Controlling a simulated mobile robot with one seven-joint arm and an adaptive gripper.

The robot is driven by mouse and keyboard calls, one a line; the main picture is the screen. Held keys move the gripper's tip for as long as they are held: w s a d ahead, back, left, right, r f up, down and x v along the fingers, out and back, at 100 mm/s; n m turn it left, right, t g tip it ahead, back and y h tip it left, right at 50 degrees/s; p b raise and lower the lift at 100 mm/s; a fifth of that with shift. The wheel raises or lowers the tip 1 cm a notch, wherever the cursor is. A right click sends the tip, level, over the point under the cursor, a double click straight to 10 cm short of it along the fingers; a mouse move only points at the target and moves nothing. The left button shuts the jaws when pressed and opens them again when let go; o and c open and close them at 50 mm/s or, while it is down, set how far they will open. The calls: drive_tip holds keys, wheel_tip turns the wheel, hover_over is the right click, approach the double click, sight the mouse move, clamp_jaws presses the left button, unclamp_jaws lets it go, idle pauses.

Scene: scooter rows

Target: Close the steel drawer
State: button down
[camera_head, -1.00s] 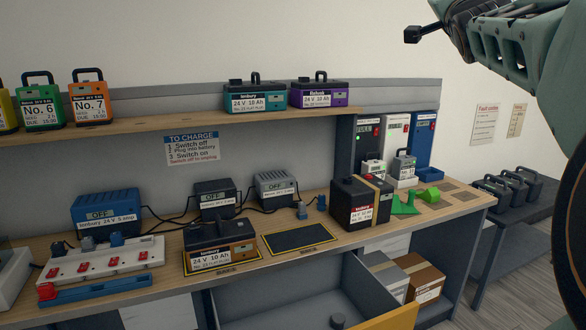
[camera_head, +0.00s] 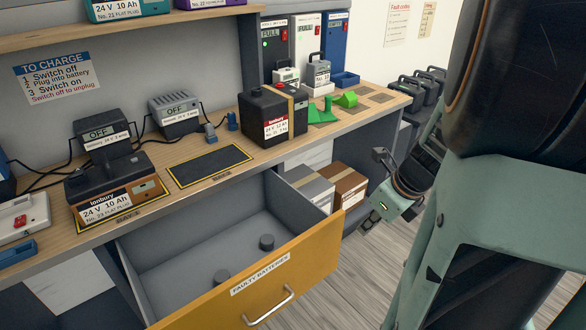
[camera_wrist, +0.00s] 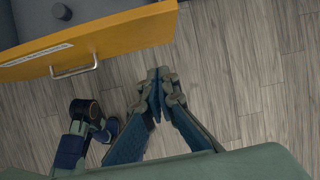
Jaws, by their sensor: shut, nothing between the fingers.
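The drawer (camera_head: 275,269) stands pulled out below the workbench, with a yellow-orange front, a silver bar handle (camera_head: 270,307) and a "FAULTY BATTERIES" label. Its grey inside holds a few small dark round pieces. In the wrist view the drawer front (camera_wrist: 110,36) and handle (camera_wrist: 74,67) show at the upper left. My gripper (camera_wrist: 157,84) is shut and empty over the floor, to the right of the handle and apart from the drawer. In the head view my arm is at the right, beside the drawer; the fingertips are not clear there.
The workbench (camera_head: 228,175) carries chargers, a battery (camera_head: 112,190) on a marked pad, an empty black pad (camera_head: 208,165) and a dark red-labelled battery (camera_head: 268,120). Boxes (camera_head: 336,184) sit on a shelf right of the drawer. Wooden floor (camera_head: 345,270) is clear in front.

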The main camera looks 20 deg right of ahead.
drive_tip(key=a+f, duration=0.1)
drive_tip(key=b, duration=0.6)
approach(335, 237)
drive_tip(key=shift+y, duration=0.3)
drive_tip(key=shift+w+a+f, duration=0.1)
drive_tip(key=shift+a+f, duration=0.35)
drive_tip(key=shift+f, duration=0.45)
drive_tip(key=shift+w+a+f, duration=0.1)
drive_tip(key=shift+a+f, duration=0.35)
drive_tip(key=shift+f, duration=0.4)
drive_tip(key=shift+a+f, duration=0.5)
drive_tip(key=shift+f, duration=0.4)
